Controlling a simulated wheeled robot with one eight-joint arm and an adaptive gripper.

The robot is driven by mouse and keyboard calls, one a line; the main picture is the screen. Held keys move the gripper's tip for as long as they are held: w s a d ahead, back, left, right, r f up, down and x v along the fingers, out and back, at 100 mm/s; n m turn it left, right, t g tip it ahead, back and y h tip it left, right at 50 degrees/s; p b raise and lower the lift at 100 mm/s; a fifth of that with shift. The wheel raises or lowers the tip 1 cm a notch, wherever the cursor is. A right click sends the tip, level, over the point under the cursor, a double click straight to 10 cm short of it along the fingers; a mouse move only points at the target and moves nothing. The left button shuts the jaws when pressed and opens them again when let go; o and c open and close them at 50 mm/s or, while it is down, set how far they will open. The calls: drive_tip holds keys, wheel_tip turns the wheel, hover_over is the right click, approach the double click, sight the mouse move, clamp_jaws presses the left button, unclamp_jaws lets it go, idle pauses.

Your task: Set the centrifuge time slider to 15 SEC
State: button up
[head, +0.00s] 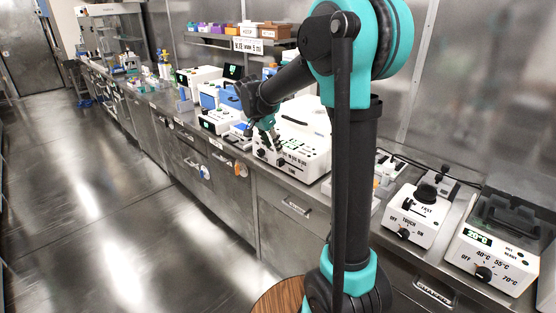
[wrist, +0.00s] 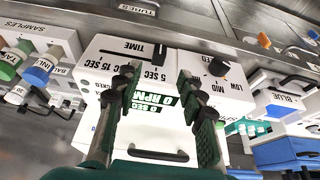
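The white centrifuge (head: 313,122) stands on the bench. In the wrist view its control face (wrist: 200,62) shows at an angle. A green display (wrist: 160,102) reads 0 RPM and 0 SEC. My gripper (head: 268,143) is at the centrifuge's front left in the head view. In the wrist view my gripper (wrist: 156,78) is open and empty, its fingers spread on either side of the display, with the handle just beyond the fingertips.
A round black knob (wrist: 218,67) sits right of the slider, near MID and LOW labels. A samples rack with colored caps (wrist: 38,72) is at left and a blue-labelled box (wrist: 285,100) at right. A vortex mixer (head: 412,215) stands farther along the bench. Floor space is clear.

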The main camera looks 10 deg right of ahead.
sight(279, 160)
drive_tip(key=x, duration=0.8)
drive_tip(key=shift+f, duration=0.15)
drive_tip(key=shift+c, duration=0.5)
clamp_jaws()
